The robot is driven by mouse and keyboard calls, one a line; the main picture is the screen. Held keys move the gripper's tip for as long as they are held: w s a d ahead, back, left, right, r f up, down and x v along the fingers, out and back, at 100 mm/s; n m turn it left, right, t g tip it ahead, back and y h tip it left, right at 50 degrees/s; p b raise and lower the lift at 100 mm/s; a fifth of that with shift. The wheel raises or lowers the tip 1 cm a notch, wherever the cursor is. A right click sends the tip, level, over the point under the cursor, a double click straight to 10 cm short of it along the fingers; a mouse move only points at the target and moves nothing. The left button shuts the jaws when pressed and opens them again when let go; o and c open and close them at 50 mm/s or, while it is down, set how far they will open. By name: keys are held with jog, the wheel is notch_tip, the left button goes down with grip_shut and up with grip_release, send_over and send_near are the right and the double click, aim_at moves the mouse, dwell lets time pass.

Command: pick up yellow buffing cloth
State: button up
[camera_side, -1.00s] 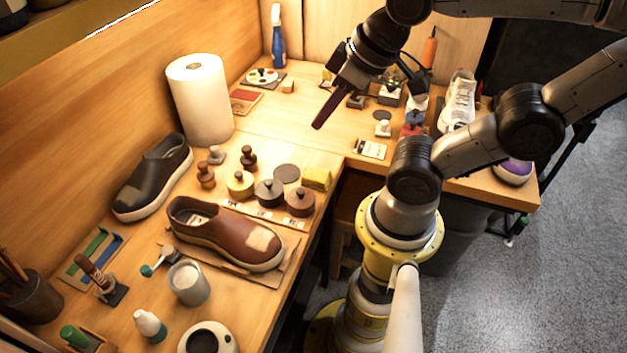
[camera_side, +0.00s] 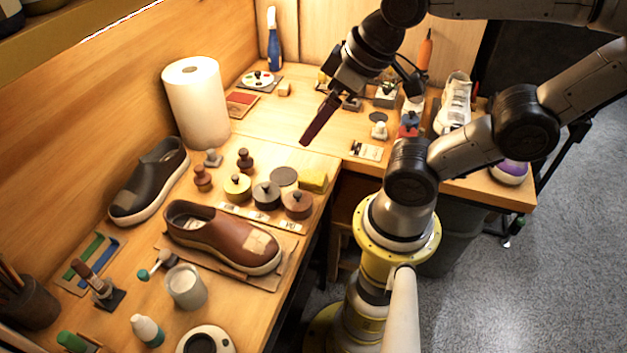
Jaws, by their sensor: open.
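The yellow buffing cloth (camera_side: 314,180) lies folded on the wooden bench near its inner corner, to the right of a dark round disc and behind the round tins. My gripper (camera_side: 306,141) is above the bench, up and slightly left of the cloth in the picture, with its dark fingers pointing down. It is open and empty, and apart from the cloth. From this side one finger largely covers the other.
Round lidded tins (camera_side: 267,195) stand just in front of the cloth. A brown shoe (camera_side: 222,236) rests on cardboard, with a dark shoe (camera_side: 150,180) behind it. A paper towel roll (camera_side: 196,103) stands at the back left. The bench below my gripper is mostly clear.

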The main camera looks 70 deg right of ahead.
jog(key=n+g+h, duration=0.5)
jog(key=n+g, duration=0.1)
jog(key=n, duration=1.2)
send_over(313, 176)
jog(key=a, duration=0.5)
notch_tip(313, 176, down, 15)
jog(key=shift+y, duration=0.3)
jog(key=x, duration=0.8)
jog(key=shift+w+f, duration=0.2)
jog(key=shift+f, duration=0.15)
jog(key=shift+x, duration=2.5)
jog(key=shift+d, duration=0.1)
jog(key=c, duration=1)
